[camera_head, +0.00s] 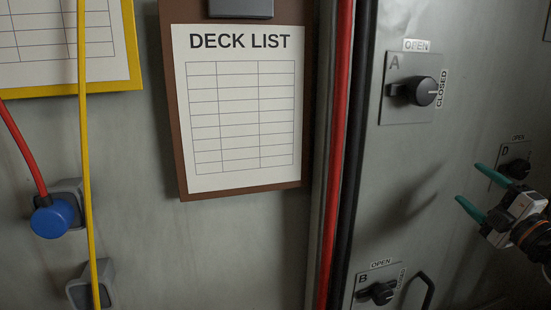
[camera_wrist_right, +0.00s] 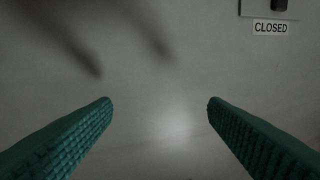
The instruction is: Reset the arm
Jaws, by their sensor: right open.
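My right gripper (camera_head: 476,190) comes in from the right edge in the head view, with two green fingers apart and nothing between them. In the right wrist view its fingers (camera_wrist_right: 160,102) are spread wide over a bare grey panel. It is in front of the panel, below and right of knob A (camera_head: 425,91) and above and right of knob B (camera_head: 378,292). Knob D (camera_head: 516,168) is just behind and above the gripper, partly hidden by it. My left gripper is not in view.
A clipboard with a "DECK LIST" sheet (camera_head: 242,110) hangs left of a red vertical pipe (camera_head: 338,150). A blue connector (camera_head: 52,217) with a red cable and a yellow cable (camera_head: 86,150) are at the left. A "CLOSED" label (camera_wrist_right: 270,28) shows in the right wrist view. The panel between knobs A and B is bare.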

